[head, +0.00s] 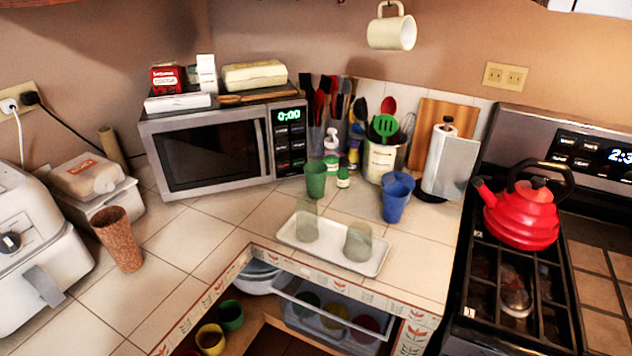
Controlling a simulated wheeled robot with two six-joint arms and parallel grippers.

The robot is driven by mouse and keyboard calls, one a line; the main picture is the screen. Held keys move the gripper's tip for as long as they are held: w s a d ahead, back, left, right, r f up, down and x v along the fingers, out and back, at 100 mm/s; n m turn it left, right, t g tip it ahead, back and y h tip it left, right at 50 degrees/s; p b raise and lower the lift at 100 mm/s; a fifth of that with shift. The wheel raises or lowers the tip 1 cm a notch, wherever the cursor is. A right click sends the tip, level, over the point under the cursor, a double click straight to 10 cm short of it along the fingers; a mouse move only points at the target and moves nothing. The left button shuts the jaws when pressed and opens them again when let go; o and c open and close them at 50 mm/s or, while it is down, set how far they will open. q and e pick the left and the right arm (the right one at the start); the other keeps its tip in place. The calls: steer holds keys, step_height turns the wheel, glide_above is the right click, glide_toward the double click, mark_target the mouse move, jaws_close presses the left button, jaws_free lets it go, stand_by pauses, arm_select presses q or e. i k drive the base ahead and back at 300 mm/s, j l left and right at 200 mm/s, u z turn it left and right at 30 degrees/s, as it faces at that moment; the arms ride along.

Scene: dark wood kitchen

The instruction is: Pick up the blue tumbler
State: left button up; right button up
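The blue tumbler (394,206) stands upright on the tiled counter, right of the middle, in front of the utensil crock. Another blue piece (400,179) shows just behind its rim; I cannot tell exactly what it is. Neither of my grippers is in the head view, so nothing is seen touching the tumbler.
A white tray (290,240) with two translucent glasses lies left of and in front of the tumbler. A green tumbler (316,179), utensil crock (381,161) and paper towel holder (447,164) stand nearby. The stove with a red kettle (522,216) is at right. Counter right of the tumbler is clear.

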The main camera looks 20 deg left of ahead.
mark_target(396, 195)
steer(key=k+j+z, duration=0.1)
steer(key=z, duration=0.35)
steer(key=k+z, duration=0.1)
steer(key=z, duration=0.3)
steer(key=k+z, duration=0.15)
steer(key=z, duration=0.3)
